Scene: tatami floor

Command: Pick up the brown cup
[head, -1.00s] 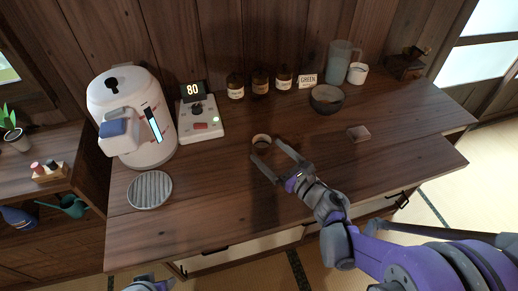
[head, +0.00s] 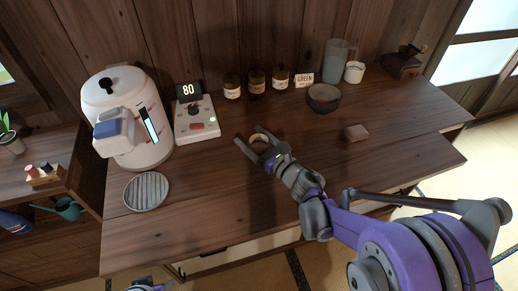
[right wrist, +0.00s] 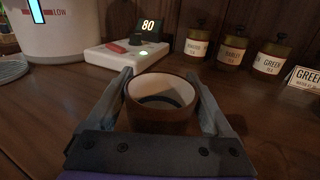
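The brown cup (head: 259,141) stands upright on the wooden desk, with a pale inside and rim; it also shows large in the right wrist view (right wrist: 161,120). My right gripper (head: 248,133) reaches in from the lower right, with its fingers spread on either side of the cup. In the right wrist view the cup sits between the two open fingers (right wrist: 160,78), close to them; whether either finger touches it is hard to tell. Only a small piece of my left arm shows at the bottom edge of the head view; its fingers are not seen.
A white kettle machine (head: 128,115) and control box (head: 197,124) stand left. A round slatted tray (head: 147,191) lies below them. Several brown jars (head: 257,83), a dark bowl (head: 323,98), pitcher (head: 338,62) and white mug (head: 354,72) stand behind.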

